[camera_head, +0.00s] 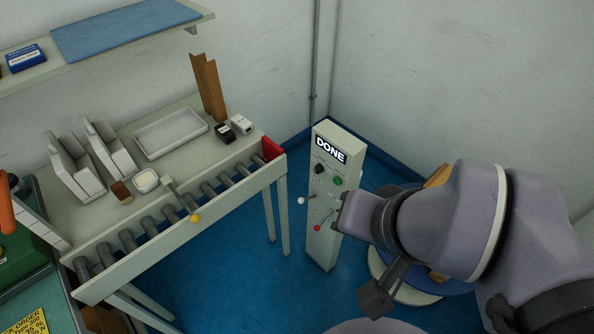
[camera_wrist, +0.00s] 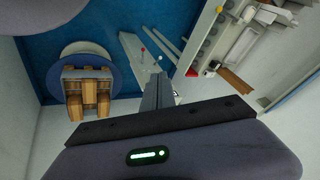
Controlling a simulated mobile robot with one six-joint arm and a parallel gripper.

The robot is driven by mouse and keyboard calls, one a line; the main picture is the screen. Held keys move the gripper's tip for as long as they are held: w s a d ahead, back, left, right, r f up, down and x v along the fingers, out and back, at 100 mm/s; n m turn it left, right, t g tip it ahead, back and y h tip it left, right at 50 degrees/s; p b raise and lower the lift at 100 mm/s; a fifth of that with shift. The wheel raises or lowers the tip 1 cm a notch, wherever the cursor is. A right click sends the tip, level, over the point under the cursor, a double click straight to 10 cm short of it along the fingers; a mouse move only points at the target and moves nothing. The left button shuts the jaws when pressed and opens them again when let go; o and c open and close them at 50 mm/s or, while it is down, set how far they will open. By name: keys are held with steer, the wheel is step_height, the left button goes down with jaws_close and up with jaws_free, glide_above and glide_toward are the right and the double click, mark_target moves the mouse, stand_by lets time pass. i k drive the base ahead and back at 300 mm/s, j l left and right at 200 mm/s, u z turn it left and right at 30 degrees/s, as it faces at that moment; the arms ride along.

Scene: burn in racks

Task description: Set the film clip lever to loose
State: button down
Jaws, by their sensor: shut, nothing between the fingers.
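A grey control post (camera_head: 326,190) with a lit "DONE" sign (camera_head: 330,149) stands on the floor right of the roller table. Two levers stick out of its face, one with a white ball (camera_head: 300,200) and one with a red ball (camera_head: 317,228). Both balls also show in the wrist view, red (camera_wrist: 142,49) and white (camera_wrist: 160,58). I cannot read which lever is the film clip one. My gripper (camera_head: 342,213) is beside the post's right edge, close to the levers. In the wrist view its fingers (camera_wrist: 158,90) are together and empty. Contact with a lever cannot be told.
The roller table (camera_head: 235,203) with a yellow-ball lever (camera_head: 195,218) is on the left. A round blue-and-white stand (camera_wrist: 52,82) bears a wooden piece (camera_wrist: 88,92). Blue floor between is clear.

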mark_target(301, 200)
steer(key=i+j, duration=0.35)
steer(key=j, duration=0.15)
steer(key=i+j, duration=0.35)
steer(key=j, duration=0.15)
